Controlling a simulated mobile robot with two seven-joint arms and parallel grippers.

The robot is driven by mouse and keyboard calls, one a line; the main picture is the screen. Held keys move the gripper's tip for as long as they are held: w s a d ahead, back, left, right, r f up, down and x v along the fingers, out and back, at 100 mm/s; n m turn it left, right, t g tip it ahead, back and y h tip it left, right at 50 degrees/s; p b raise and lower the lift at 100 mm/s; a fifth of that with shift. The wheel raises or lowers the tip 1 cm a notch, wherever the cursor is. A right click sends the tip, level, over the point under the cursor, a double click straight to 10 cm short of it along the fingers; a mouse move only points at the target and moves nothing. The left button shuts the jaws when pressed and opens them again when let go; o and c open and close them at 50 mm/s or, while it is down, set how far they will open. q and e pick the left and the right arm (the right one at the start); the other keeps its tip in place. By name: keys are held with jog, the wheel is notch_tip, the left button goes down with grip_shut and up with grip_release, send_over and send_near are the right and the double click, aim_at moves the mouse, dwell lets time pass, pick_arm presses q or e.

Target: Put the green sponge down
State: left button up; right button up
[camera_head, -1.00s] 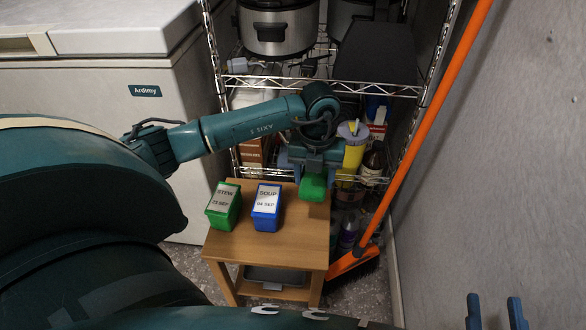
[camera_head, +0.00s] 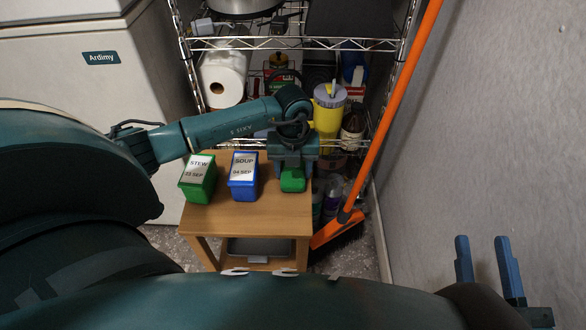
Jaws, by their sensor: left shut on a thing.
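The green sponge (camera_head: 292,181) is held in my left gripper (camera_head: 292,168), at the back right of the small wooden table (camera_head: 250,222). The gripper points down and is shut on the sponge. The sponge is at or just above the tabletop; I cannot tell whether it touches. My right gripper (camera_head: 484,262) is at the lower right, its two blue fingers apart with nothing between them.
A green STEW tub (camera_head: 198,182) and a blue SOUP tub (camera_head: 243,178) stand on the table, left of the sponge. An orange broom (camera_head: 382,125) leans at the right. A wire shelf (camera_head: 290,44) with jars stands behind. The table's front is clear.

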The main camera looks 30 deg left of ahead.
pick_arm(q)
jog(key=shift+f, duration=0.1)
jog(key=o, duration=1)
jog(key=shift+c, duration=0.2)
